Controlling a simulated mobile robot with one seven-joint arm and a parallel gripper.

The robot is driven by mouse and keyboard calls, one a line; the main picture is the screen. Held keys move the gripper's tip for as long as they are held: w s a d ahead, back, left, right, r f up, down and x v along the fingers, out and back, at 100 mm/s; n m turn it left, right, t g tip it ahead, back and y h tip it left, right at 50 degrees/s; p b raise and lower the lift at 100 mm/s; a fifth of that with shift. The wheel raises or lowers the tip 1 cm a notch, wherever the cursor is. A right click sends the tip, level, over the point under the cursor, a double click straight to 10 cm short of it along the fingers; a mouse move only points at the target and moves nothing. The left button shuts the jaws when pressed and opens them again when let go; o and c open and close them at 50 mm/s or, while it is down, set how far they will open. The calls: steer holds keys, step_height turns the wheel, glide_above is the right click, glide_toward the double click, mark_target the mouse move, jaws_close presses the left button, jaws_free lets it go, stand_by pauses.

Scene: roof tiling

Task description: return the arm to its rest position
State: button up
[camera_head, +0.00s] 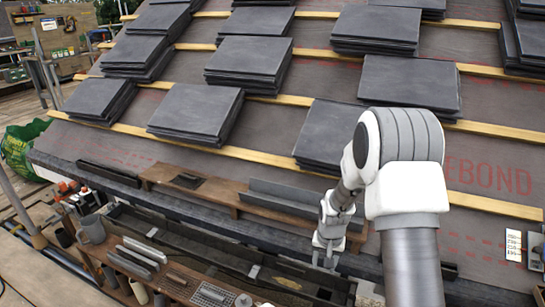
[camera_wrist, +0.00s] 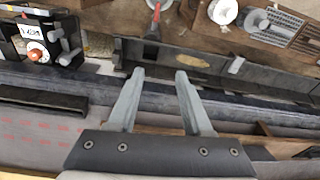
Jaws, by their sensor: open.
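My gripper (camera_wrist: 158,76) is open and empty in the wrist view, its two grey fingers spread apart over the dark gutter edge and wooden bench. In the head view my gripper (camera_head: 326,262) hangs at the lower middle, below the roof's lower edge, pointing down over the long dark trough. My arm comes up from the bottom right and its large white joint covers part of the roof. The fingertips are small in the head view and touch nothing that I can make out.
Several stacks of dark slates, one of them at the left middle (camera_head: 197,114), lie on wooden battens (camera_head: 240,152) across the sloped roof. A wooden shelf (camera_head: 222,190) runs along the eave. A bench (camera_head: 180,284) with tools stands below. A green bag (camera_head: 20,150) is at the left.

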steer(key=s+r+n+t, duration=0.1)
steer(key=s+r, duration=0.4)
steer(key=r, duration=0.6)
steer(key=s+r+t, duration=0.1)
steer(key=s+r, duration=0.3)
steer(key=r, duration=0.8)
steer(key=s+r+n+t, duration=0.1)
steer(key=s+r, duration=0.4)
steer(key=s, duration=0.4)
steer(key=s+r+n+t, duration=0.1)
steer(key=s+r, duration=0.3)
steer(key=s, duration=0.5)
step_height(320, 180, up, 22)
steer(key=p, duration=2.2)
steer(key=shift+a, duration=0.45)
steer(key=shift+a+f, duration=0.15)
